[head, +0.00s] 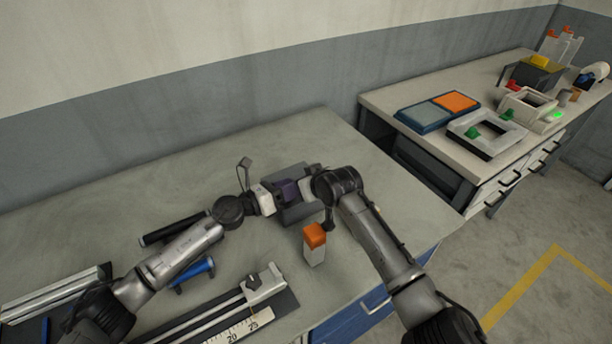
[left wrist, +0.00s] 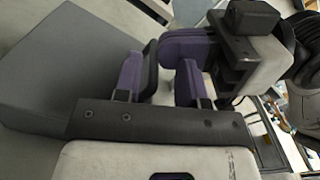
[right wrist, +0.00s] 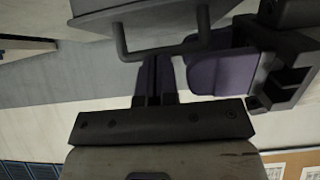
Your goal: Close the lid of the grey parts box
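In the right wrist view, a grey part (right wrist: 150,20) with a U-shaped handle (right wrist: 160,52) shows above my fingers. I cannot tell how far the lid is open. The two grippers are very close together.
An orange-topped white block (head: 315,245) stands in front of the box, by my right arm. A ruler fixture (head: 235,325), a blue-handled tool (head: 195,273) and a black bar (head: 175,227) lie nearer the left. A second bench (head: 385,100) holds trays.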

